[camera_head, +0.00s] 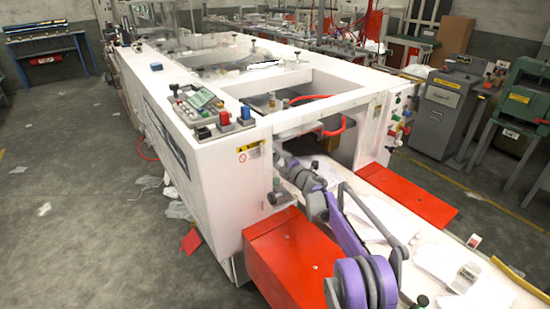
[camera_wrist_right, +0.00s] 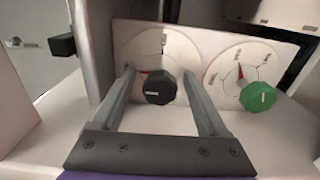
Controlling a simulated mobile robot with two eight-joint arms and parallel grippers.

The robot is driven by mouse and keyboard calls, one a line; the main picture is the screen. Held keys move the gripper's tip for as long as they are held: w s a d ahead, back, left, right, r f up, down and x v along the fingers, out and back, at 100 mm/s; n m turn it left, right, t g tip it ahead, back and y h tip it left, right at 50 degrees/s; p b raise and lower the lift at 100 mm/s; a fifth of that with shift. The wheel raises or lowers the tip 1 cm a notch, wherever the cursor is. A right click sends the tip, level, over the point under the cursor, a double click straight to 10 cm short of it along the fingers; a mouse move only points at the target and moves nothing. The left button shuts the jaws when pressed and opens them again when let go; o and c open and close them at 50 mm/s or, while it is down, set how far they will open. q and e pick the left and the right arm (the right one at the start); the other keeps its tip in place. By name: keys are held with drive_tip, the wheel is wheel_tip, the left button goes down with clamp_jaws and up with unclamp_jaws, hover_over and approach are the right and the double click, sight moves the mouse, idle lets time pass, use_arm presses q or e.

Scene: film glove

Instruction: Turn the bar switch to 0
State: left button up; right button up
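In the right wrist view a black knob (camera_wrist_right: 160,88) with a pale mark sits on a round white dial (camera_wrist_right: 160,48) with a red tick at its left and small lettering too blurred to read. My right gripper (camera_wrist_right: 158,76) is open, with one finger on each side of the black knob. Gaps show between knob and fingers, the right one narrower. In the head view my purple and grey right arm reaches to the white machine's near end, its gripper (camera_head: 283,163) by the opening there. The dial is hidden in that view. My left gripper is out of view.
A green knob (camera_wrist_right: 258,96) on a second dial (camera_wrist_right: 240,68) stands close right of my right finger. A dark block (camera_wrist_right: 62,45) juts out at left. The white machine (camera_head: 215,150) has red covers (camera_head: 295,262) beside my arm. Grey floor at left is mostly clear.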

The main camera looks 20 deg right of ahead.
drive_tip(key=shift+s, duration=0.1)
drive_tip(key=b+v, duration=0.1)
drive_tip(key=v, duration=0.9)
drive_tip(key=shift+s, duration=0.35)
drive_tip(key=shift+d, duration=0.1)
drive_tip(key=s+d+r+m+g+h+p, duration=0.1)
drive_tip(key=s+r+m+h+p, duration=0.1)
drive_tip(key=s+r+m+h, duration=0.95)
drive_tip(key=s+a+f+m+g+y+p, duration=0.1)
drive_tip(key=s+a+f+m+g, duration=0.2)
drive_tip(key=s, duration=0.9)
drive_tip(key=s+a+f+m+g+y+p, duration=0.1)
drive_tip(key=s+a+f+m+g+y, duration=0.1)
drive_tip(key=s+a+f+m+g, duration=0.2)
drive_tip(key=s+a+f+m+g+y+p, duration=0.1)
drive_tip(key=s+f, duration=0.8)
drive_tip(key=s, duration=1.1)
drive_tip(key=a+m+g+y, duration=0.1)
drive_tip(key=a+m+g, duration=0.1)
drive_tip(key=shift+s+a+m+g, duration=0.15)
drive_tip(key=shift+s+m+g, duration=0.15)
drive_tip(key=shift+m, duration=0.05)
